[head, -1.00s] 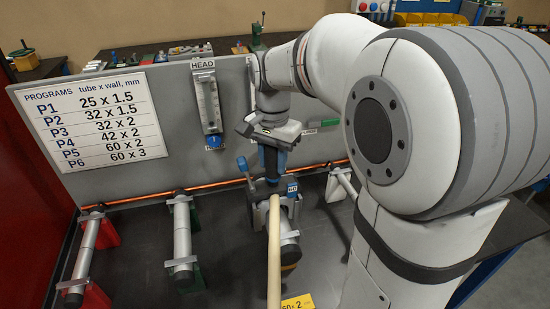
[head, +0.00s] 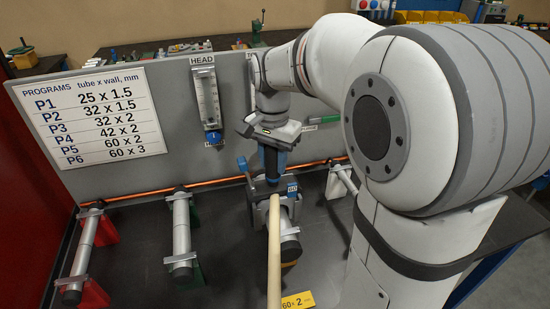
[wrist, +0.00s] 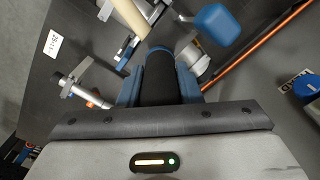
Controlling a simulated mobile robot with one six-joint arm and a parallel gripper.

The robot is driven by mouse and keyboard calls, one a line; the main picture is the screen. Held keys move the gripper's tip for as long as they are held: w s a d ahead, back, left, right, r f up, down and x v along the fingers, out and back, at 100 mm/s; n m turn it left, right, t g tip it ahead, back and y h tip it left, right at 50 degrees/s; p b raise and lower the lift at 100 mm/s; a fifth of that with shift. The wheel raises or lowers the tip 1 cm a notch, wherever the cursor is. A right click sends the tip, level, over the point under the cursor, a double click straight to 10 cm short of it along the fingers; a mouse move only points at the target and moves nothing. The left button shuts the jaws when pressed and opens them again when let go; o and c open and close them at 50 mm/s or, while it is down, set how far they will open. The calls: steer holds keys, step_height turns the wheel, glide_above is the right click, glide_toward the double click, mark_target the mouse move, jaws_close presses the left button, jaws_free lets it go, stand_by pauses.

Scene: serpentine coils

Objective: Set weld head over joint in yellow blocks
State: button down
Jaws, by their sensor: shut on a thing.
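My gripper (head: 271,165) points down at the middle of the bench, its blue fingers shut on the dark handle (wrist: 159,82) of the weld head. The weld head (head: 262,201) is a grey clamp-like body with a blue knob (wrist: 217,24) and a blue tag. It sits at the far end of the thick steel tube (head: 289,225) in the third row. A yellow block (head: 290,264) shows partly under that tube. The beige hose (head: 274,255) from the head covers part of the tube. The joint is hidden, and I cannot tell whether the head is seated around it.
Other tubes rest on red blocks (head: 95,295) and green blocks (head: 196,225) at the left. Another tube (head: 343,178) lies at the right. A copper pipe (head: 140,196) runs along the grey back panel (head: 110,183). A yellow "60 x 2" card (head: 297,302) lies in front.

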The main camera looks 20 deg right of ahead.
mark_target(273, 171)
steer(key=shift+f+b, duration=1.1)
steer(key=shift+f, duration=0.5)
stand_by(0.5)
steer(key=c, duration=0.9)
jaws_free()
steer(key=shift+c, duration=0.2)
